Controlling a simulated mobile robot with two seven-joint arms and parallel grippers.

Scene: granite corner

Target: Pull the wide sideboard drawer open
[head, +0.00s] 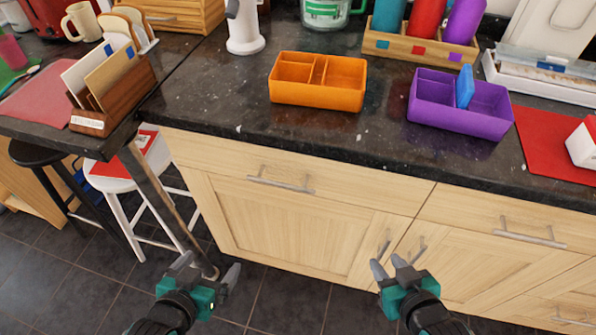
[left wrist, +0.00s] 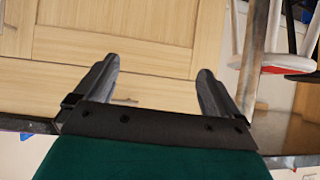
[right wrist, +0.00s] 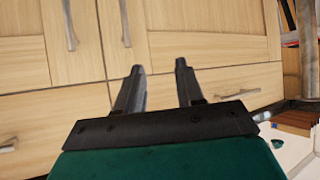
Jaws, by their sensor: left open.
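The wide sideboard drawer (head: 350,196) is a pale wood front under the dark worktop in the head view, and it is shut flush. Its horizontal metal bar handle (head: 281,184) sits near the middle of the front. My left gripper (head: 208,268) is open and empty, low and left of the handle and apart from it. In the left wrist view its spread fingers (left wrist: 158,70) show pale wood fronts beyond. My right gripper (head: 388,266) is open and empty, below and right of the handle, in front of the cupboard doors. Its fingers (right wrist: 160,68) also show parted in the right wrist view.
A second drawer (head: 460,222) with its own handle (head: 530,237) lies to the right. Door handles (head: 384,247) stand below. An orange tray (head: 317,98) and a purple tray (head: 440,120) are on the worktop. A white stool (head: 120,172) and a table leg (head: 165,205) stand left.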

